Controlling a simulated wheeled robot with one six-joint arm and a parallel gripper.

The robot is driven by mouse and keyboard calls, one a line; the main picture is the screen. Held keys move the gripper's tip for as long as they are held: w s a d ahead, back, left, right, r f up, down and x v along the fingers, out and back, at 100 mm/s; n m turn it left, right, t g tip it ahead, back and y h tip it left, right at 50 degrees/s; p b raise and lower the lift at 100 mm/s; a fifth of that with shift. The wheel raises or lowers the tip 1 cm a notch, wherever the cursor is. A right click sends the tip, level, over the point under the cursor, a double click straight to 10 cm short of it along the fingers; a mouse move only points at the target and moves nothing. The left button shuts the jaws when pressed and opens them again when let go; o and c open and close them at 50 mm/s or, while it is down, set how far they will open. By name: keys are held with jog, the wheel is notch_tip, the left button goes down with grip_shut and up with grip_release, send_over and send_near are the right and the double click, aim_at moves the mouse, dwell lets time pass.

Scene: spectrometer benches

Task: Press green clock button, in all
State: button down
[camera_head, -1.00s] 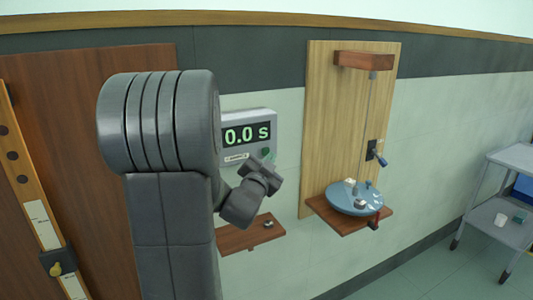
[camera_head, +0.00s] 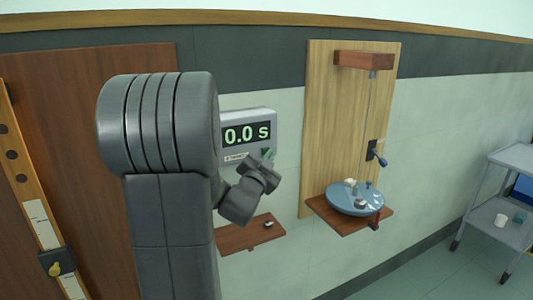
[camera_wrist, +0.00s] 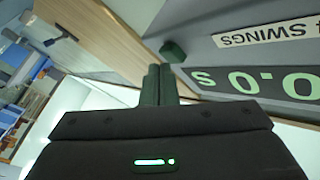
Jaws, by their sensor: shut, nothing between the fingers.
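The clock is a grey wall box (camera_head: 247,116) whose dark display (camera_head: 246,134) reads 0.0 s in green digits. Its green button (camera_head: 266,152) sits below the display's right end, partly hidden by my gripper (camera_head: 268,157). In the wrist view the picture is turned over, with the green button (camera_wrist: 173,51) standing out from the box just beyond my fingertips (camera_wrist: 159,68). My gripper is shut, with the two dark fingers side by side and nothing between them. The tips are close to the button; I cannot tell whether they touch it.
A label reading SWINGS (camera_wrist: 265,35) is beside the button. A small wooden shelf (camera_head: 240,235) is below the clock. To the right, a wooden wall board (camera_head: 325,120) carries a hanging cord and a shelf with a blue round plate (camera_head: 345,207). A grey cart (camera_head: 512,158) stands far right.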

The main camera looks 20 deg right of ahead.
jog(key=shift+w, duration=0.5)
dwell(0.4)
jog(key=shift+s, duration=0.2)
jog(key=shift+s+b, duration=0.7)
jog(key=shift+s, duration=0.05)
jog(key=s, duration=0.1)
jog(key=s+b, duration=0.1)
jog(key=s, duration=0.1)
jog(key=s+b, duration=0.1)
jog(key=s, duration=0.1)
jog(key=shift+d, duration=0.25)
jog(key=shift+w, duration=0.15)
dwell(0.5)
